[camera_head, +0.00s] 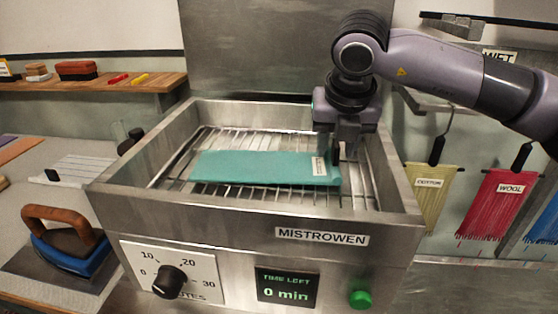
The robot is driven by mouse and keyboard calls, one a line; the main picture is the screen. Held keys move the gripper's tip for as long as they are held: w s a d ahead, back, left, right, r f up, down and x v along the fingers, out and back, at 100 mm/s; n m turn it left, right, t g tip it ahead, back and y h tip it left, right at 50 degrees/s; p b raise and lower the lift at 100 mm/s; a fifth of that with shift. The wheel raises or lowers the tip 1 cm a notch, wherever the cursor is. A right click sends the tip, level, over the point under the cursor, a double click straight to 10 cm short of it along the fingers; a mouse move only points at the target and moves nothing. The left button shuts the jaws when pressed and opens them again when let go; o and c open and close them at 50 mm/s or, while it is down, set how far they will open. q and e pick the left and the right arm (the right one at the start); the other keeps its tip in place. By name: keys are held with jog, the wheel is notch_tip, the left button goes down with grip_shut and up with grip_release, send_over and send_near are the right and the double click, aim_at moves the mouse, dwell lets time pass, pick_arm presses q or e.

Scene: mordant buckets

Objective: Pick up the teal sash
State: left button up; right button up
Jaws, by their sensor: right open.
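The teal sash (250,166) lies flat on a wire rack (205,143) inside a metal steamer box. A small white label is on its right end. My right gripper (335,160) points down over the right end of the sash, close to the label. It is open, and its fingers partly hide that end. I cannot tell whether the fingertips touch the sash. My left gripper does not show.
The steamer's metal walls (345,225) surround the rack, and a tall metal panel (255,50) stands behind. The front has a dial (168,282), a "0 min" display (287,289) and a green button (360,299). A blue iron (70,250) stands left; labelled swatches (497,205) hang right.

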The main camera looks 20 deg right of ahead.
grip_shut()
